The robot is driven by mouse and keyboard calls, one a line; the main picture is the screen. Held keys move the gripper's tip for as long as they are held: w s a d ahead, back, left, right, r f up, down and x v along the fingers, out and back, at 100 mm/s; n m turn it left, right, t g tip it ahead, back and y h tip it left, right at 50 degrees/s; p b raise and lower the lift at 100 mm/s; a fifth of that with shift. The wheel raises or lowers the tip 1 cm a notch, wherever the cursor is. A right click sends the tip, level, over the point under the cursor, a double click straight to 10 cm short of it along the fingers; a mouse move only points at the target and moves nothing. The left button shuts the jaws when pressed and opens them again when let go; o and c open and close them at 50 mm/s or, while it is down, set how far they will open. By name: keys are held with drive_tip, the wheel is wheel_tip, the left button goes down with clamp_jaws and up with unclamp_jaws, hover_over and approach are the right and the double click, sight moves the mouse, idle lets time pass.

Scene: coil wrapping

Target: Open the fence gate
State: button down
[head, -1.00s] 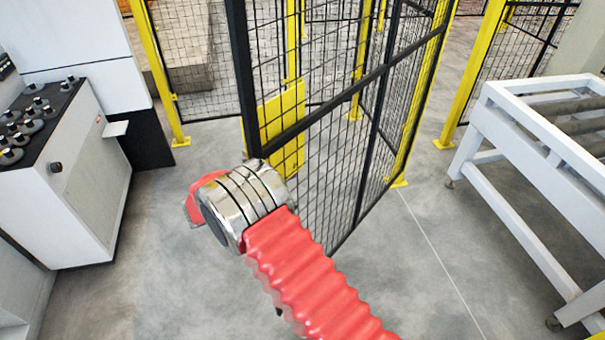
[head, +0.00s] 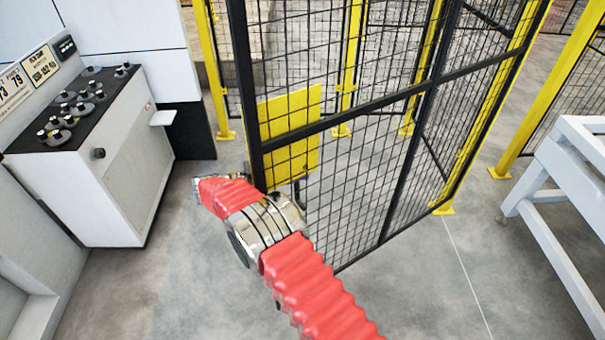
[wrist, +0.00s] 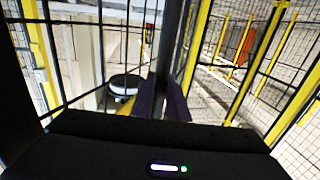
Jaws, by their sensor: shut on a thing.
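The fence gate (head: 360,120) is a black mesh panel in a black frame with a yellow plate (head: 289,135). In the head view it stands swung out at an angle, its free edge near my arm and its far side at a yellow post (head: 490,110). My arm, red-sleeved with a metal joint, reaches to that free edge; my gripper's fingers cannot be made out there. In the wrist view my gripper (wrist: 162,98) has dark fingers shut around a black upright bar of the gate (wrist: 168,45).
A white control cabinet (head: 110,170) with dark knobs stands at the left. A white frame (head: 565,170) stands at the right. A yellow fence post (head: 212,75) stands behind the gate's free edge. The grey floor between cabinet and gate is clear.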

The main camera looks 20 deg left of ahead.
drive_tip(key=shift+w+d, duration=0.1)
drive_tip(key=shift+w, duration=0.05)
drive_tip(key=c, duration=2)
unclamp_jaws()
drive_tip(key=shift+w, duration=0.1)
drive_tip(key=shift+s, duration=0.2)
drive_tip(key=v, duration=0.7)
drive_tip(key=shift+a, duration=0.3)
